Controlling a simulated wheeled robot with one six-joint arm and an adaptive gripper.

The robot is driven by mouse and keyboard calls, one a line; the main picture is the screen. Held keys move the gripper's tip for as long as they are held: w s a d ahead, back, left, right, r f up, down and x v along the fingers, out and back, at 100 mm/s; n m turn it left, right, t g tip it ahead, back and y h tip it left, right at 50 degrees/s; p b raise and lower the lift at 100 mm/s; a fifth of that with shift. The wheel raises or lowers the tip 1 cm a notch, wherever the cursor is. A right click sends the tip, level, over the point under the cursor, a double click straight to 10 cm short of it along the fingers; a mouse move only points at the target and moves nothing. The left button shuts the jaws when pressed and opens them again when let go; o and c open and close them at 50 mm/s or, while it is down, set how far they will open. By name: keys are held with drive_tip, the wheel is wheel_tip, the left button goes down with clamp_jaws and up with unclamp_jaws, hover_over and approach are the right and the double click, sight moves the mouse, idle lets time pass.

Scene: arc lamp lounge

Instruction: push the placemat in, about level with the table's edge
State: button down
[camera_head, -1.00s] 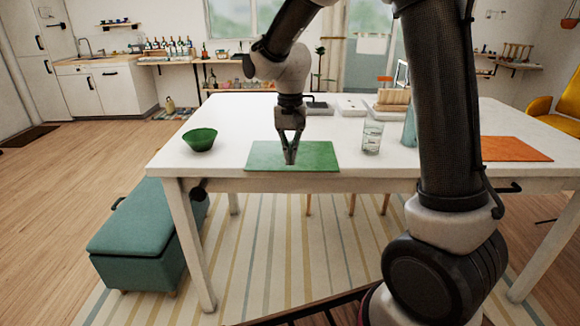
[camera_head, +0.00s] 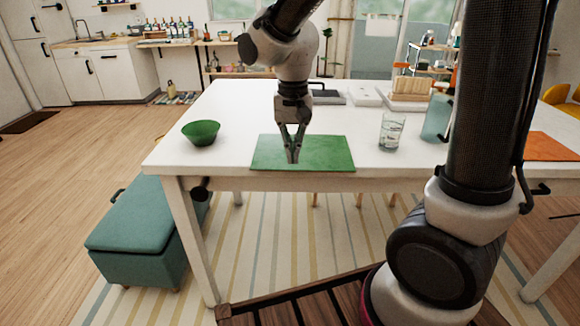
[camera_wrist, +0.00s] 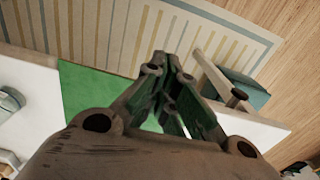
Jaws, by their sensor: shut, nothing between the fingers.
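The green placemat (camera_head: 325,152) lies flat at the front of the white table (camera_head: 230,160). Its near edge is about at the table's front edge; I cannot tell whether a little overhangs. My gripper (camera_head: 293,161) is shut and empty, pointing down over the placemat's left-middle part near its front. Whether the fingertips touch the mat is not clear. In the wrist view the placemat (camera_wrist: 88,95) shows to the left of and behind my gripper (camera_wrist: 172,60), with the table's edge and striped rug beyond.
A green bowl (camera_head: 201,132) stands left of the mat. A clear glass (camera_head: 391,131) and a bluish pitcher (camera_head: 437,117) stand right of it. An orange placemat (camera_head: 552,145) lies at far right. A teal bench (camera_head: 140,232) stands at the table's left end.

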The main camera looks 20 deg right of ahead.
sight(293, 168)
drive_tip(key=shift+w+d+f, duration=0.2)
drive_tip(key=shift+w+f, duration=0.45)
drive_tip(key=shift+f, duration=1)
drive_tip(key=shift+w+d+f, duration=0.2)
drive_tip(key=shift+w+f, duration=0.45)
drive_tip(key=shift+f, duration=1.05)
drive_tip(key=shift+w+d+f, duration=0.2)
drive_tip(key=shift+w+f, duration=0.45)
drive_tip(key=shift+f, duration=1)
drive_tip(key=shift+w+d, duration=0.25)
drive_tip(key=shift+w, duration=0.45)
drive_tip(key=shift+w+d, duration=0.2)
drive_tip(key=shift+w, duration=0.45)
